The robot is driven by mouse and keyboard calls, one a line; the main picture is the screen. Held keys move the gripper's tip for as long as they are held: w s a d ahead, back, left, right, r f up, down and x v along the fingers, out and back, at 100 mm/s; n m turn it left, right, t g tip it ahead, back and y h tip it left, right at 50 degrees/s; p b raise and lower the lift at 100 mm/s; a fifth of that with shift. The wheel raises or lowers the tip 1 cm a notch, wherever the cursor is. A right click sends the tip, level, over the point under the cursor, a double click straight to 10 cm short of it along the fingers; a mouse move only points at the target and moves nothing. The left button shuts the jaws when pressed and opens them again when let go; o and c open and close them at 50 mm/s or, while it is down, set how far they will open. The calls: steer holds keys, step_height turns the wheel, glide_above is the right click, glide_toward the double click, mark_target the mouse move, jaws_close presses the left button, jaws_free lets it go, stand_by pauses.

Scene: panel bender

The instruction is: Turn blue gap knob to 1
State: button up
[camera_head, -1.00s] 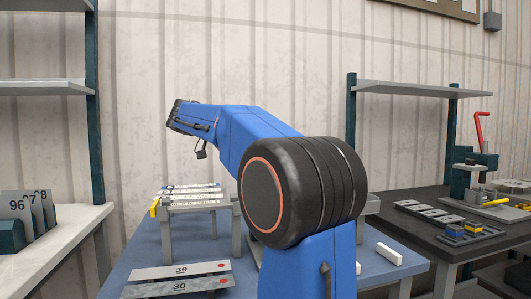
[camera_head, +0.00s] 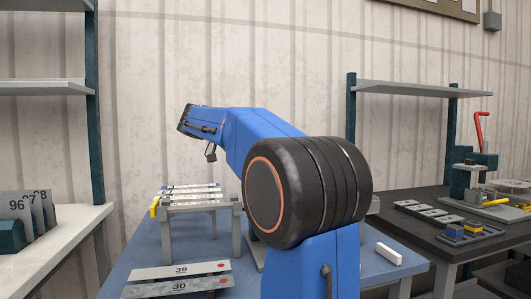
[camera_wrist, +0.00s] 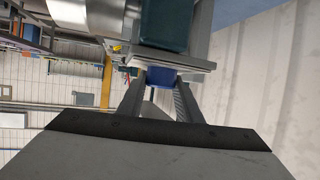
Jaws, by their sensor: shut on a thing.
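The blue knob (camera_wrist: 162,76) shows in the wrist view as a small blue block just under a grey plate edge. My gripper (camera_wrist: 160,82) is shut on the blue knob, with one finger on each side of it. The knob's marks and pointer are hidden, so its setting cannot be read. A dark teal block (camera_wrist: 164,25) stands beyond the grey plate (camera_wrist: 172,59). In the head view my blue arm covers the middle of the bench, and neither my gripper nor the knob shows there.
A blue bench (camera_head: 135,265) carries a grey rack (camera_head: 165,240) with strips, plates marked 39 (camera_head: 180,270) and 30 (camera_head: 178,287), and a white bar (camera_head: 389,254). A dark table (camera_head: 430,235) with fixtures stands right. A shelf (camera_head: 60,235) with numbered plates stands left.

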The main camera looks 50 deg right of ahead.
steer(key=shift+t, duration=0.3)
steer(key=n+t, duration=0.2)
steer(key=shift+s+r+n+t+h, duration=0.1)
steer(key=shift+s+n+t+h, duration=0.05)
steer(key=shift+n+t+h, duration=0.2)
steer(key=n+t, duration=0.3)
steer(key=t, duration=0.1)
steer(key=shift+n, duration=0.35)
steer(key=shift+n+t+y, duration=1.45)
steer(key=shift+n+t, duration=0.65)
steer(key=shift+t, duration=0.25)
steer(key=shift+n+t+y, duration=0.5)
steer(key=shift+n+t, duration=0.1)
steer(key=shift+n, duration=0.1)
steer(key=o, duration=1)
steer(key=shift+o, duration=0.2)
steer(key=shift+a, duration=0.1)
